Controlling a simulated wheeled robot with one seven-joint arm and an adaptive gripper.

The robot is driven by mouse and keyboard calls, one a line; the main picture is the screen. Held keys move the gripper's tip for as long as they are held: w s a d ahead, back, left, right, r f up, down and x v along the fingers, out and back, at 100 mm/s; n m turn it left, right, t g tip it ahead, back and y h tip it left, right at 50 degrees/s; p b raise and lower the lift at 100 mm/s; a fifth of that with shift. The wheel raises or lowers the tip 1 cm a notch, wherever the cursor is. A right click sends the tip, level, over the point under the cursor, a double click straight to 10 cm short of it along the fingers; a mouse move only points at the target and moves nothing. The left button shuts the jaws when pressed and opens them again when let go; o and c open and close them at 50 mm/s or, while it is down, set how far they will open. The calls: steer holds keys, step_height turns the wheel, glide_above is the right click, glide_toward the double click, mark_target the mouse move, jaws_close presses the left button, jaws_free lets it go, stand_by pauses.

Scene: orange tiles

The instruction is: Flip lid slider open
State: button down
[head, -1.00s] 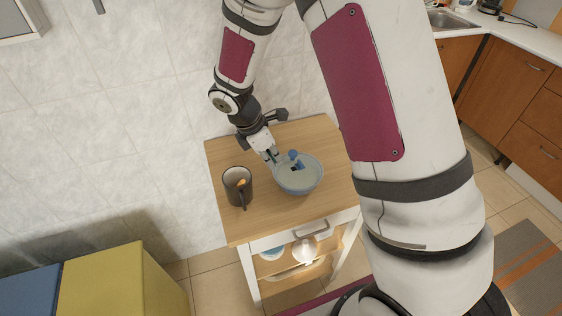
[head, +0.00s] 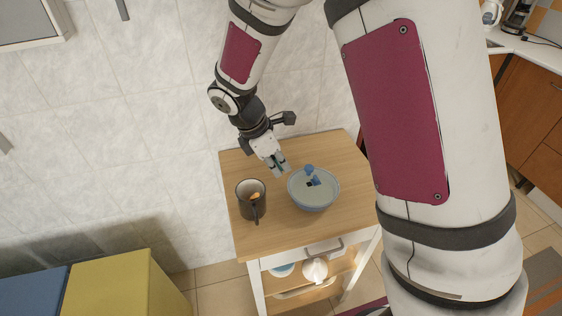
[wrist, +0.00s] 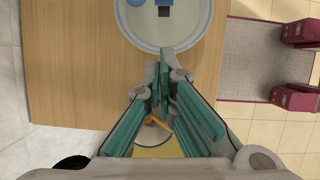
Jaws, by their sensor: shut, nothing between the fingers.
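A round light blue-grey bowl (head: 296,196) with a pale lid stands on the wooden cabinet top. On the lid are a blue knob-like piece (head: 309,168) and a small dark square (head: 310,184); which part is the slider is hard to tell. In the wrist view the lidded bowl (wrist: 200,30) is cut off at the top edge, with the dark square (wrist: 163,11) and part of the blue piece (wrist: 136,2) showing. My gripper (head: 283,171) is shut and empty, at the bowl's upper left. Its fingertips (wrist: 166,62) overlap the near rim in the wrist view; contact is unclear.
A dark mug (head: 251,208) with something orange inside stands left of the bowl on the cabinet top (head: 285,230). Below are shelves with dishes. A tiled wall is behind. Yellow (head: 110,285) and blue (head: 35,290) boxes stand at lower left.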

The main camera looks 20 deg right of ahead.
mark_target(307, 183)
steer(key=x, duration=0.7)
steer(key=shift+s+p, duration=0.1)
steer(key=shift+p, duration=0.25)
steer(key=shift+d+p, duration=0.35)
steer(key=shift+d, duration=0.9)
steer(key=shift+w+d, duration=0.25)
steer(key=shift+d, duration=0.5)
